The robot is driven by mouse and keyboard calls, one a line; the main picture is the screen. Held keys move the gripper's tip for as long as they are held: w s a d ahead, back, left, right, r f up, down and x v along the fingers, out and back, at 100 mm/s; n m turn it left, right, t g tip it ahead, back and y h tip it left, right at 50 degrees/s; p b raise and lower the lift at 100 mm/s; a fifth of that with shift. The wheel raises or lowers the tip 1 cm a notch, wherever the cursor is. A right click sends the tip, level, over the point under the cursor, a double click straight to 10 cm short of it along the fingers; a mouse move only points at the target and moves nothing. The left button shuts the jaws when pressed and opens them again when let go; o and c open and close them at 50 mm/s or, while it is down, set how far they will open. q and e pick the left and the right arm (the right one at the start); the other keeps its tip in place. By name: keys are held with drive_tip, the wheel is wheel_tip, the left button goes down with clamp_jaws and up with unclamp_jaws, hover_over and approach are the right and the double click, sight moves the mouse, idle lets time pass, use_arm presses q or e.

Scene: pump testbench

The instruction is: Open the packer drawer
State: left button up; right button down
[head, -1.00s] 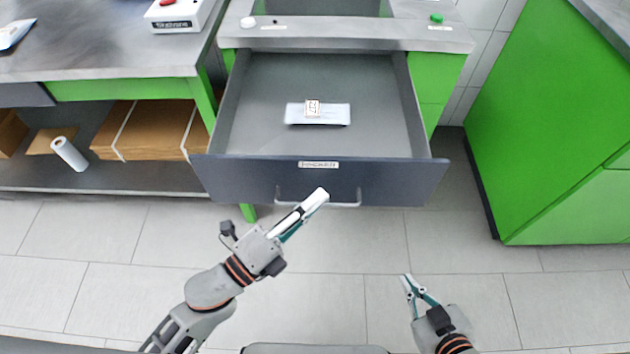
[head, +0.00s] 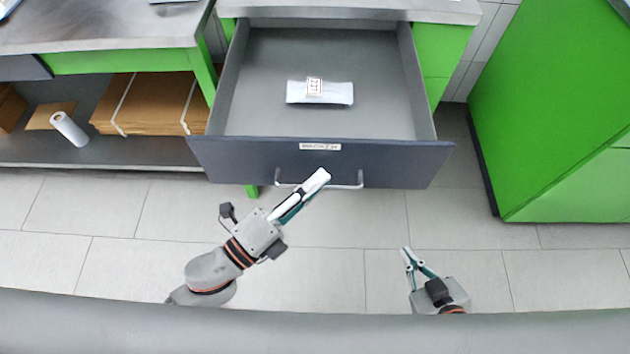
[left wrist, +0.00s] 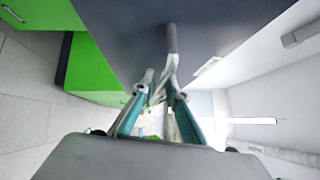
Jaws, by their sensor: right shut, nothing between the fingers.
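The packer drawer (head: 385,110) stands wide open below the grey worktop in the head view. Its dark front panel (head: 235,160) carries a small label and a metal bar handle (head: 346,186). My left gripper (head: 322,174) is at the middle of the handle, its fingers closed around the bar. The left wrist view shows the handle (left wrist: 172,40) running in between the fingertips (left wrist: 160,85), which partly hide it. A pale packet (head: 337,93) with a printed label lies in the drawer. My right gripper (head: 408,254) is shut and empty, lower right, away from the drawer.
A green cabinet (head: 550,130) stands to the right. A workbench (head: 110,30) on the left has a lower shelf with flat cardboard (head: 150,100) and a white roll (head: 68,129). The tiled floor before the drawer is clear apart from my arms.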

use_arm(q)
drive_tip(key=v, duration=1.2)
use_arm(e)
drive_tip(key=shift+r, duration=0.1)
drive_tip(key=shift+w, duration=0.1)
